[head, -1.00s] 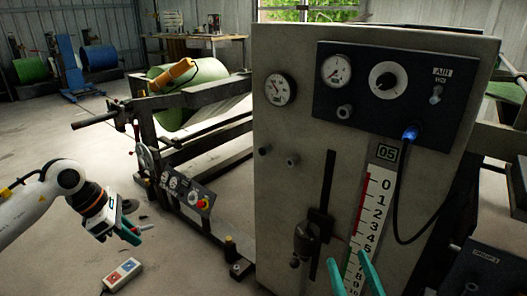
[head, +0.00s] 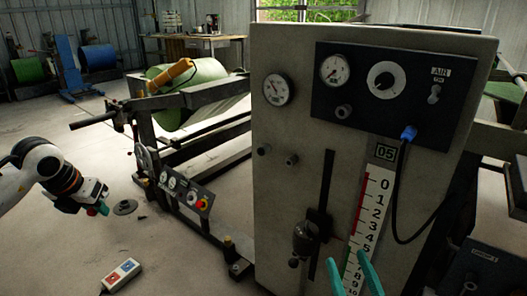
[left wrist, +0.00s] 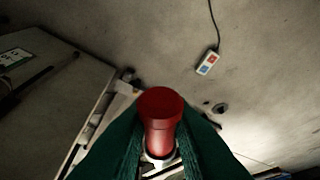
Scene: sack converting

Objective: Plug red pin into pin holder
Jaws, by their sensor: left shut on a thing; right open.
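The red pin (left wrist: 160,108), with a wide round head and a narrower shank, is held between the dark green fingers of my left gripper in the left wrist view. My left gripper (head: 103,210) is at the left in the head view, above the floor and well apart from the grey cabinet. The pin cannot be made out there. My right gripper (head: 352,270) is open and empty at the bottom, its teal fingertips in front of the cabinet's lower face.
The grey cabinet (head: 285,130) carries gauges, a numbered scale (head: 370,205) and a hose with a blue end (head: 408,133). A roll machine with a small control panel (head: 185,188) stands left of it. A corded two-button pendant (head: 121,275) lies on the floor. Floor at left is mostly clear.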

